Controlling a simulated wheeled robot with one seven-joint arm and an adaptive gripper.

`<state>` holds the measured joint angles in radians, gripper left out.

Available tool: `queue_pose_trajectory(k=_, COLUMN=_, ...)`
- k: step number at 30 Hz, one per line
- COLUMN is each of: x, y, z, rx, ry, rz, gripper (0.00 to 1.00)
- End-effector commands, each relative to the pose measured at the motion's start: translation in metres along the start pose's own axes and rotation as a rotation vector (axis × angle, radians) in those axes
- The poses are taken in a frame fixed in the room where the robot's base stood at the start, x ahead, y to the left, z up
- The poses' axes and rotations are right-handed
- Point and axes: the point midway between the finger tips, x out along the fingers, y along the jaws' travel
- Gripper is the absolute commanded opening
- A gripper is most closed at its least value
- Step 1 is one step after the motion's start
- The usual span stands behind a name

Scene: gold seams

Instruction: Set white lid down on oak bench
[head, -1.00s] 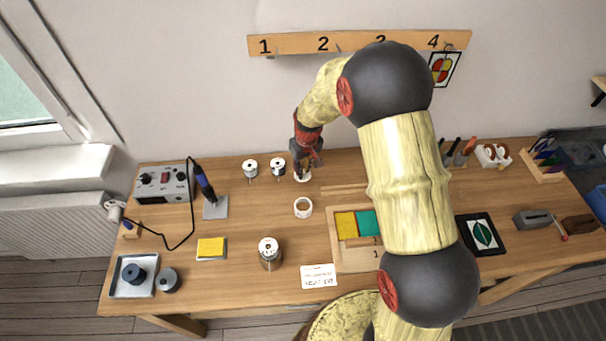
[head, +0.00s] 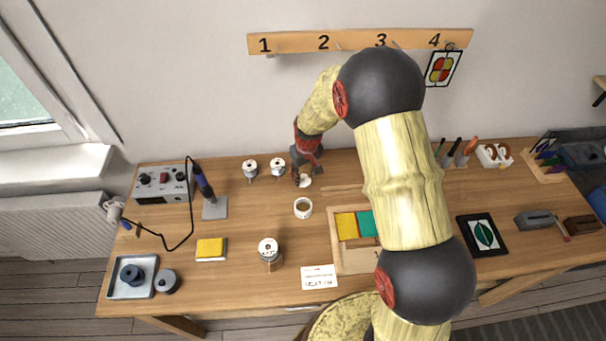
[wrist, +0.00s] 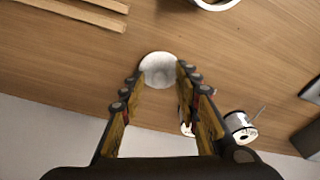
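The white lid (head: 305,182) is a small round disc at the back middle of the oak bench (head: 235,225). In the wrist view, the lid (wrist: 159,70) shows just past my fingertips and looks flat on the wood. My gripper (head: 307,174) points down over it. In the wrist view, my gripper (wrist: 159,76) has its two fingers apart, one on each side of the lid's near edge. I see no clear grip on the lid; whether a fingertip still touches its rim is hard to tell.
Two wire spools (head: 250,167) stand left of the lid. A white tape ring (head: 303,208) lies in front of it. Wooden strips (head: 342,189) lie to the right, near a tray with coloured tiles (head: 337,257). Bare bench lies left of the tape ring.

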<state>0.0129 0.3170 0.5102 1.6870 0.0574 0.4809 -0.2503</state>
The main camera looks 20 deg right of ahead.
Motion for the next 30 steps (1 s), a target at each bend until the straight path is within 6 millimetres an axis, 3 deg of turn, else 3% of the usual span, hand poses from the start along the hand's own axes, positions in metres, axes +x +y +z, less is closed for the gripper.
queue_pose_trajectory(k=6, x=-0.002, y=0.000, z=0.000, rx=0.000, ry=0.000, rz=0.000, gripper=0.32)
queue_pose_trajectory(k=10, x=-0.013, y=0.000, z=-0.002, rx=0.000, ry=0.003, rz=0.001, gripper=0.32)
queue_pose_trajectory(k=21, x=-0.086, y=0.000, z=-0.002, rx=0.000, ry=0.004, rz=0.001, gripper=0.32)
queue_pose_trajectory(k=30, x=-0.120, y=0.000, z=-0.001, rx=0.000, ry=0.001, rz=0.000, gripper=0.32)
